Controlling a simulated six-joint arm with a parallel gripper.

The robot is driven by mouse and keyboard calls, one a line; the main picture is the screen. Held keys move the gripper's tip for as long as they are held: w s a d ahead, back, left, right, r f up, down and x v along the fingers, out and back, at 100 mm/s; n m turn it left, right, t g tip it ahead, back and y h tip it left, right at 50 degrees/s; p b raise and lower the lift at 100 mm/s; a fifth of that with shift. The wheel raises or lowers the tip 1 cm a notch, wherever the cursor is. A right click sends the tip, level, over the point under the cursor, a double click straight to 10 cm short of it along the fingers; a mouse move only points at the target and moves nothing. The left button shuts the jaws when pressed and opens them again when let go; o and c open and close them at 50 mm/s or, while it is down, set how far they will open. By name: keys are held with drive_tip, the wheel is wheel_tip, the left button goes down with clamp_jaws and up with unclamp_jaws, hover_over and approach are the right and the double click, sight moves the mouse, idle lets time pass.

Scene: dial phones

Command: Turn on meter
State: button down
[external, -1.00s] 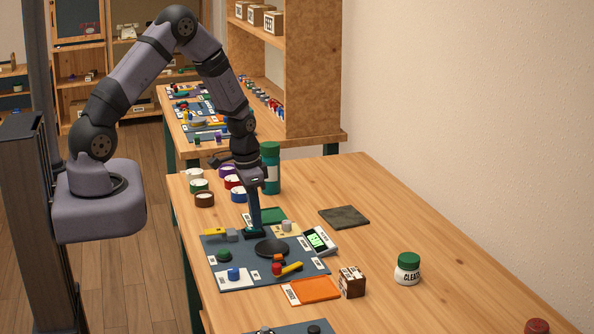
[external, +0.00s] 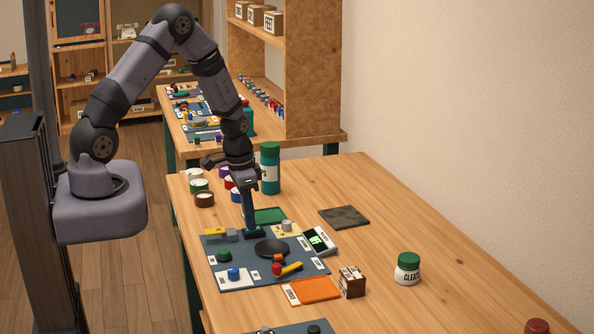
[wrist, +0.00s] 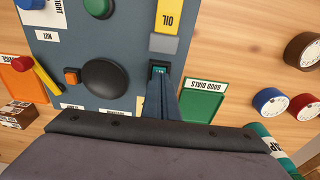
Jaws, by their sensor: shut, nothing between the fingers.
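The meter (external: 320,241) is a pale device with a green-lit display, tilted at the right edge of the blue-grey panel (external: 240,266). Its display is too small to read. A small dark green switch block (external: 255,233) sits at the panel's back edge; in the wrist view the switch (wrist: 160,70) shows just beyond my fingertips. My gripper (external: 248,228) is shut and empty, pointing down with its tips at or just above this switch. I cannot tell whether they touch. The closed fingers also show in the wrist view (wrist: 160,88) and hide the near side of the switch.
A tall teal bottle (external: 270,168) stands behind. The table's right side is mostly clear.

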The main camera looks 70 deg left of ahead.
drive_tip(key=shift+s+d+f, duration=0.15)
drive_tip(key=shift+s, duration=0.15)
wheel_tip(320, 180, up, 5)
drive_tip(key=p, duration=0.3)
drive_tip(key=shift+f+p, duration=0.1)
drive_tip(key=shift+p, duration=0.3)
drive_tip(key=shift+r+b, duration=0.3)
drive_tip(key=shift+b, duration=0.2)
wheel_tip(320, 180, up, 9)
drive_tip(key=s+b, duration=0.1)
drive_tip(key=b, duration=0.1)
drive_tip(key=shift+f+b, duration=0.3)
drive_tip(key=shift+b, duration=0.5)
drive_tip(key=shift+w+t+b, duration=0.1)
drive_tip(key=shift+t+b, duration=0.2)
drive_tip(key=shift+b, duration=0.8)
drive_tip(key=shift+r+b, duration=0.1)
drive_tip(key=shift+b, duration=0.75)
drive_tip(key=shift+r, duration=0.2)
